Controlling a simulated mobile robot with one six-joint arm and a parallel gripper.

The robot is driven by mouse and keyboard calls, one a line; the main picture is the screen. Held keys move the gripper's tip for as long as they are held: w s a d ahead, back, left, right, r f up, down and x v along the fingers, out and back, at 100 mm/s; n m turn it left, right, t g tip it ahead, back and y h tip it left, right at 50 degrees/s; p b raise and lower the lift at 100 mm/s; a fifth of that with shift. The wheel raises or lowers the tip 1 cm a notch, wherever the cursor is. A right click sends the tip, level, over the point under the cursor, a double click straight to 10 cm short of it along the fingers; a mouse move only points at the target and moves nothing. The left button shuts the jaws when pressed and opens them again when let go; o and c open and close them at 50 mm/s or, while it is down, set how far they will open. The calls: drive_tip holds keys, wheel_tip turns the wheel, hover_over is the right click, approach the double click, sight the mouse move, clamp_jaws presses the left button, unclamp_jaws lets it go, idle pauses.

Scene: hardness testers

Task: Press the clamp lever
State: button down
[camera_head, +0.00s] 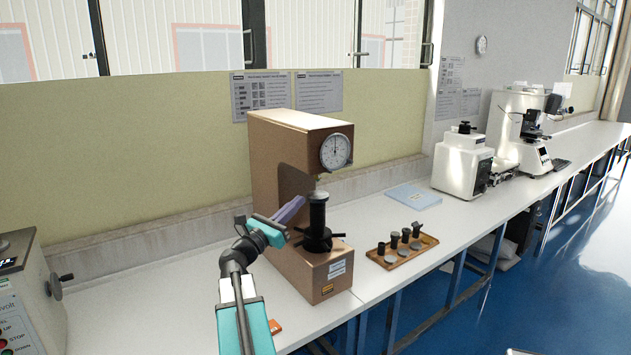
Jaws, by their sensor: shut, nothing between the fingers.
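A brown hardness tester (265,150) stands on the bench with a round dial gauge (336,151) on its head. Below the head is a black upright column (318,212) with a spoked black handwheel (315,240) at its foot. A thin dark handle (337,235) sticks out to the right there. I cannot tell whether this is the clamp lever. My gripper (299,203) has purple fingers, shut and empty. It points up and right, left of the column and in front of the tester's body. I cannot tell whether it touches the tester.
A wooden tray (415,252) with several dark cylinders and grey discs lies right of the tester. A blue booklet (412,197), a white machine (459,165) and a microscope-like instrument (535,150) stand farther right. A grey control machine (30,290) is at the left edge.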

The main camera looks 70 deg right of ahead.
drive_tip(key=shift+w, duration=0.15)
drive_tip(key=p+x, duration=0.5)
drive_tip(key=x, duration=0.8)
drive_tip(key=shift+d, duration=0.35)
drive_tip(key=shift+a+t, duration=0.1)
drive_tip(key=shift+t, duration=0.2)
